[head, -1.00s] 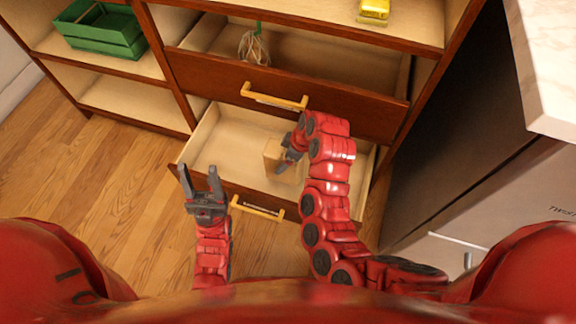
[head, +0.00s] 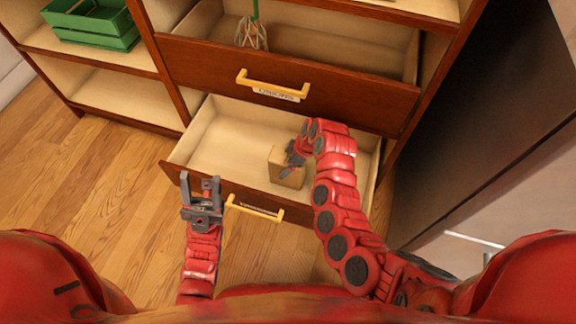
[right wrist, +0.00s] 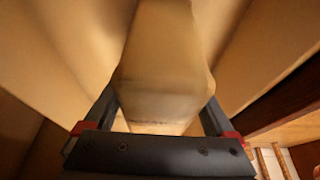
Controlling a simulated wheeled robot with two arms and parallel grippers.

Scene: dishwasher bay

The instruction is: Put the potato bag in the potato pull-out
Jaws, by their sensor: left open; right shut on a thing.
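The potato bag, a tan block-shaped package (head: 290,175), is inside the open lower pull-out (head: 225,140), right of its middle. It fills the middle of the right wrist view (right wrist: 163,60). My right gripper (head: 291,160) is shut on the bag, with a finger on each side of it (right wrist: 160,118). I cannot tell whether the bag touches the drawer floor. My left gripper (head: 199,188) is open and empty, in front of the lower pull-out's left front. The small label on the lower pull-out is too blurred to read.
An upper pull-out (head: 300,85) with a yellow handle is also open and holds a whisk-like thing (head: 251,33). A green crate (head: 92,27) stands on the left shelf. A dark appliance side (head: 470,110) stands right. Wooden floor (head: 90,190) is clear at left.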

